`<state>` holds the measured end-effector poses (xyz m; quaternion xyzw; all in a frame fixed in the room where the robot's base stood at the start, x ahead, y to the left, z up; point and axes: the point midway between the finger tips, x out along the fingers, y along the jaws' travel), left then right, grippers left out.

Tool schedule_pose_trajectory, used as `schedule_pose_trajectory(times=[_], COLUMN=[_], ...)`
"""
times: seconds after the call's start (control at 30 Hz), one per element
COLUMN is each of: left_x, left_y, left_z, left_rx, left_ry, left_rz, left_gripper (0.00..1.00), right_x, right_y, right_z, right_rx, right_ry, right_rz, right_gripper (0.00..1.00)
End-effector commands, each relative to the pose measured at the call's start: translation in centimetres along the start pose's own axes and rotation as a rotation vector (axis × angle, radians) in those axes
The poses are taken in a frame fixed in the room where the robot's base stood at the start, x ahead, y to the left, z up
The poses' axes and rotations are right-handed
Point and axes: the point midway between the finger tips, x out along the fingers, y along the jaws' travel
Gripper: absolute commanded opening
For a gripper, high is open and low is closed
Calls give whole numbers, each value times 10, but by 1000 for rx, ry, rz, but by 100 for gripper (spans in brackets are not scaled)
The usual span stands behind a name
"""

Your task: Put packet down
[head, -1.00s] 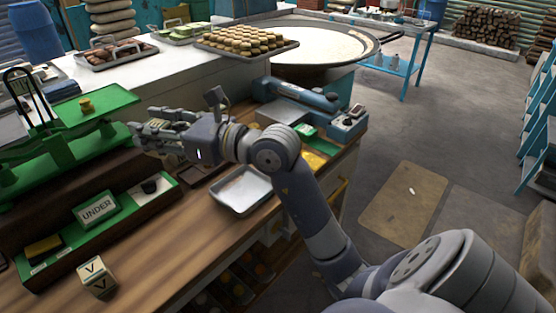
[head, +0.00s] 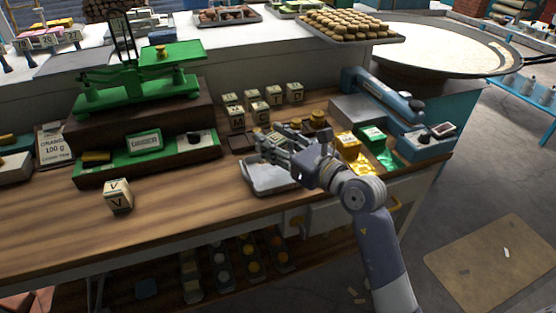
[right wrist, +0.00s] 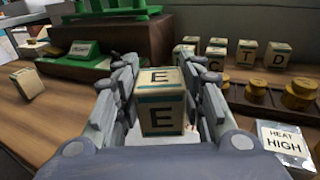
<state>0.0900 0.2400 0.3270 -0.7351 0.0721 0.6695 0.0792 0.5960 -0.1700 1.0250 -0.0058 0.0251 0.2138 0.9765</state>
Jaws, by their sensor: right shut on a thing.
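My right gripper (head: 278,150) is over the metal tray (head: 262,190) on the wooden counter. In the right wrist view its fingers (right wrist: 158,85) are closed on both sides of a cream, box-shaped packet (right wrist: 162,115) marked E with a teal band. The packet looks upright; whether it touches anything below is hidden. In the head view the fingers mostly hide it. A similar packet marked V (head: 118,195) stands alone on the counter to the left. My left gripper is not in view.
Several lettered packets (head: 237,117) stand in rows behind the tray. A green balance scale (head: 135,85) stands on a dark block at left. Brass weights (right wrist: 297,92) and a HEAT HIGH card (right wrist: 284,143) lie to the right. The counter between the V packet and the tray is clear.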

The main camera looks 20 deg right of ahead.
Motion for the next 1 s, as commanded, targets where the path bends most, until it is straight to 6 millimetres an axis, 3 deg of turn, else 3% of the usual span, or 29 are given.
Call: schedule_pose_trajectory(times=[0.4,0.77,0.8,0.87,0.9,1.0], left_x=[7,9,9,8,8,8], left_y=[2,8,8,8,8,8], left_z=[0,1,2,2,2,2], left_rx=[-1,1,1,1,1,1], left_ry=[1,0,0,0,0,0], left_rz=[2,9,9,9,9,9], left_gripper=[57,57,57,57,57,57], right_x=[2,2,2,2,2,2], right_y=[0,0,0,0,0,0], right_z=[-45,-49,-50,-49,-49,-49], right_rx=[-1,-2,-2,-2,-2,-2], right_ry=[2,-1,0,0,0,0], right_rz=[1,0,0,0,0,0], right_gripper=[12,12,39,52,57,57])
